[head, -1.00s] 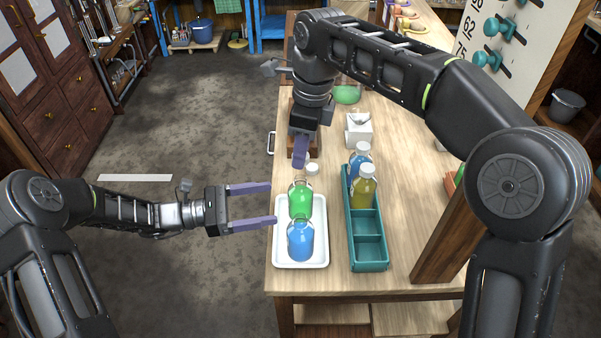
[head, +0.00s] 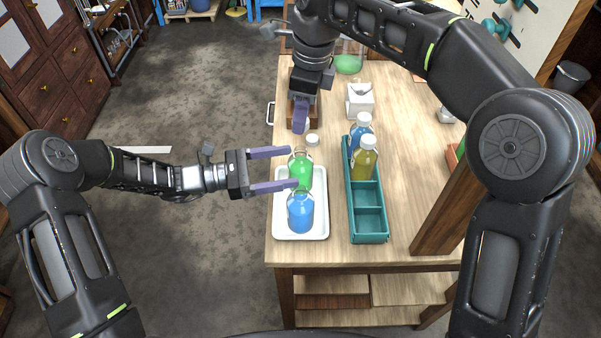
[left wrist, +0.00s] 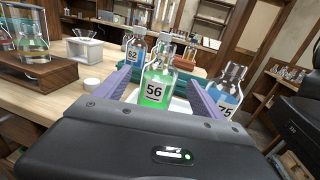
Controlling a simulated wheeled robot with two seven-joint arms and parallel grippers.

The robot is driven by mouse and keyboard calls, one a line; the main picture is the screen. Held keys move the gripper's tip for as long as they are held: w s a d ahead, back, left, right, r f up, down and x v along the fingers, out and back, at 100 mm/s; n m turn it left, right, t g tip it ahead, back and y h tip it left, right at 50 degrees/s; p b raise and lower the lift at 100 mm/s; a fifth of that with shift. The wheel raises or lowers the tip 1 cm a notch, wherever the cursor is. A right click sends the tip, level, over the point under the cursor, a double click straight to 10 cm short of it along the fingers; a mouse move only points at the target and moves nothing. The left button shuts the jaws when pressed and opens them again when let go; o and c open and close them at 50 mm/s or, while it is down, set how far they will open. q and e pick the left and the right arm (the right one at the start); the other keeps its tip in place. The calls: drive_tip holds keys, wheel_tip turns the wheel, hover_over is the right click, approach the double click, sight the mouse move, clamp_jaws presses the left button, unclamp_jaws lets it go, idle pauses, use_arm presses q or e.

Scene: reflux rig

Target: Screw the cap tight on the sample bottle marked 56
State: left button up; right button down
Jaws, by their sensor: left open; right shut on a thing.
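The sample bottle marked 56 (head: 301,172) holds green liquid and stands upright in a white tray (head: 281,232). In the left wrist view the bottle (left wrist: 155,88) shows its label, and its neck looks uncapped. My left gripper (head: 292,168) is open, its fingers on either side of the bottle; I cannot tell whether they touch it. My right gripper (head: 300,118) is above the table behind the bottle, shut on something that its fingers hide. A white cap (head: 312,140) lies on the table behind the tray; it also shows in the left wrist view (left wrist: 92,84).
A blue bottle marked 75 (head: 300,212) stands in the tray in front. A teal rack (head: 387,215) to the right holds a blue bottle (head: 361,132) and a yellow bottle (head: 365,160); its front compartments are empty.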

use_arm(q)
drive_tip(key=d, duration=0.2)
drive_tip(key=w+d, duration=0.1)
drive_tip(key=d, duration=0.4)
drive_tip(key=shift+w, duration=0.15)
clamp_jaws()
idle(0.7)
